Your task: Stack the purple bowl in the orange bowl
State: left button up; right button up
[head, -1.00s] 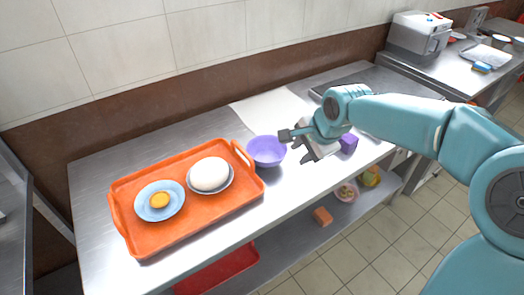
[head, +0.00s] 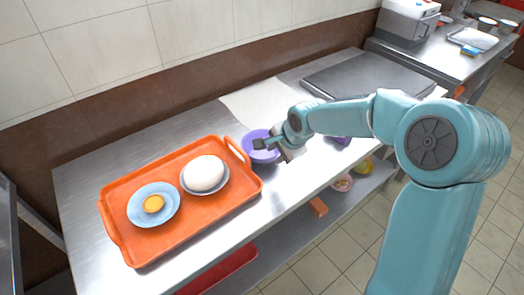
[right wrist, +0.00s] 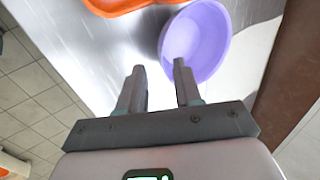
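The purple bowl (head: 250,140) stands upright on the steel counter, just right of the orange tray. My right gripper (head: 263,144) is over the bowl's near right side and covers part of it. In the right wrist view, the two fingers (right wrist: 159,68) are apart with nothing between them. The right-hand finger overlaps the rim of the purple bowl (right wrist: 205,40); I cannot tell whether it touches. I cannot make out an orange bowl in either view. My left gripper is out of view.
The orange tray (head: 125,248) holds a blue plate (head: 137,214) with a yolk-like item and a bowl with a white egg-shaped item (head: 205,173). A purple block (head: 341,140) is partly hidden behind my right arm. A flat grey slab (head: 370,78) lies at the back right.

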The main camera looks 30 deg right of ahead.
aim_at(273, 157)
jog(key=x, duration=0.6)
jog(key=shift+w+d+r+p, duration=0.1)
jog(key=shift+w+d+p, duration=0.15)
jog(key=shift+p, duration=0.15)
grip_shut()
